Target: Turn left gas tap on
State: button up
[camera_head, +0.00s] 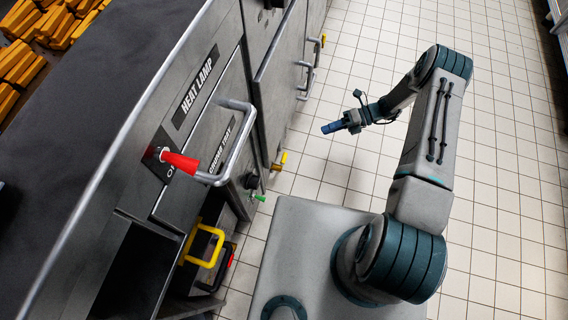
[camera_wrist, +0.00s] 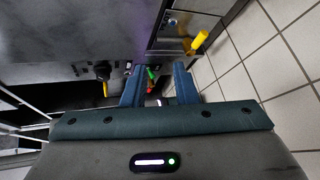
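My gripper (camera_head: 332,127) hangs over the tiled floor in the head view, to the right of the cabinet fronts and apart from them. In the wrist view its two blue fingers (camera_wrist: 158,70) are spread with a gap between them, and nothing is held. A green lever (camera_wrist: 152,74) with a red piece below it shows between the fingers. A yellow lever (camera_wrist: 199,42) stands out to their right. A black knob (camera_wrist: 102,70) with a yellow piece below is to their left. The head view shows a yellow lever (camera_head: 281,160) and a green lever (camera_head: 261,198). No label shows which is the left gas tap.
A red heat lamp switch (camera_head: 180,161) and a grey bar handle (camera_head: 240,140) stick out from the front. A yellow handle (camera_head: 204,245) sits below. The tiled floor (camera_head: 330,175) between my gripper and the cabinets is clear.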

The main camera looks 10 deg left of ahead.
aim_at(284, 156)
notch_tip(284, 156, down, 13)
jog(key=s+a+m+y+b, duration=0.2)
jog(key=s+m+y+b, duration=0.1)
jog(key=m, duration=0.2)
jog(key=shift+t, duration=0.5)
jog(key=b+x, duration=0.1)
jog(key=x, duration=0.5)
jog(key=b+x, duration=0.2)
jog(key=x, duration=0.5)
jog(key=shift+s+a+f, duration=0.1)
jog(key=shift+f, duration=0.15)
grip_shut()
